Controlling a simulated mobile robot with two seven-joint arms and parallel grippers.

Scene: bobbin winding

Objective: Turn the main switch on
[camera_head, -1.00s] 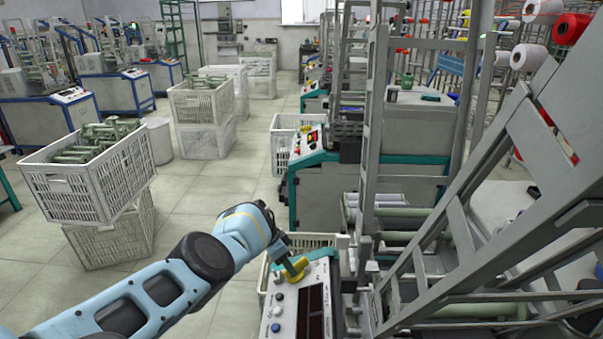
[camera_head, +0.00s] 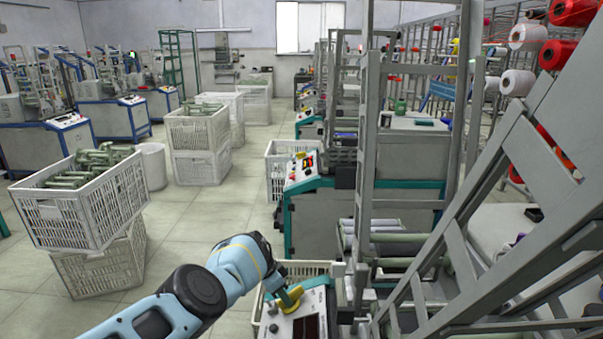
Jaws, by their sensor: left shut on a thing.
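The control panel (camera_head: 307,329) is a light box with a dark display at the bottom of the picture, partly cut off by the frame's edge. The main switch (camera_head: 291,306) shows as a yellow part at the panel's far left corner. My left gripper (camera_head: 289,297) reaches down onto it from the left and is shut on it. The fingers hide part of the switch, so I cannot tell its turn position. My right gripper is not in view.
A grey metal frame (camera_head: 369,130) stands right of the panel, with slanted bars (camera_head: 520,170) nearer me. A white crate (camera_head: 300,269) is just behind the panel. Stacked crates of bobbins (camera_head: 85,212) stand at the left. The floor (camera_head: 190,222) between is clear.

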